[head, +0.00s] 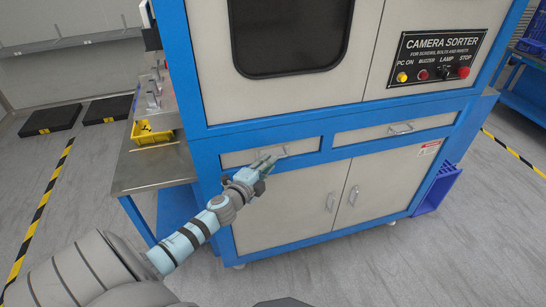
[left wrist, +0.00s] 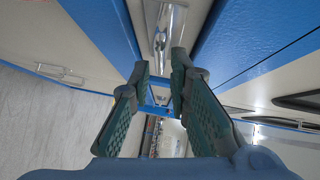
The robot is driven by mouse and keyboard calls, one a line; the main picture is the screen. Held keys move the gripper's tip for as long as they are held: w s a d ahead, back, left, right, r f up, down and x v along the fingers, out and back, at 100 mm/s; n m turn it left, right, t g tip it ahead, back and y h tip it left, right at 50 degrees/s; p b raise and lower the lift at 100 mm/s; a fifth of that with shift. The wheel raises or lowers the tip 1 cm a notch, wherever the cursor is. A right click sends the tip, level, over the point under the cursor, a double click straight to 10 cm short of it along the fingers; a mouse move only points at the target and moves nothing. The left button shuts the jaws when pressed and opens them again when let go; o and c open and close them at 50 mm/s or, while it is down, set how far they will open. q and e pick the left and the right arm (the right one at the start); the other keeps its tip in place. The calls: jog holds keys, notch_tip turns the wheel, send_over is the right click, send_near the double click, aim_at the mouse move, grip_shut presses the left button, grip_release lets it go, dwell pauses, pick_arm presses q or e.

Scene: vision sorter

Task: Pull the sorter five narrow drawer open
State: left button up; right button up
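The camera sorter is a blue and off-white cabinet with two narrow drawers side by side below its upper section. The left narrow drawer (head: 236,158) and the right narrow drawer (head: 360,135) both look shut, each with a metal handle. My left gripper (head: 268,162) is in front of the left drawer, close to its handle (head: 283,152). In the left wrist view, the handle (left wrist: 166,30) shows just beyond the fingertips of my left gripper (left wrist: 161,68). The fingers are apart with nothing between them. Contact with the handle cannot be told. My right gripper is not in view.
Two cabinet doors (head: 290,205) with upright handles are below the drawers. A metal side table (head: 150,172) with a yellow bin (head: 152,134) stands at the left. A blue crate (head: 438,188) is at the right. Grey floor (head: 90,200) lies open at the left.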

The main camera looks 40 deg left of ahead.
pick_arm(q)
jog(key=x, duration=0.3)
jog(key=shift+w, duration=0.1)
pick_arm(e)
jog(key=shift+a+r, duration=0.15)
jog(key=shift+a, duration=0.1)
pick_arm(q)
grip_shut()
jog(key=shift+d, duration=0.1)
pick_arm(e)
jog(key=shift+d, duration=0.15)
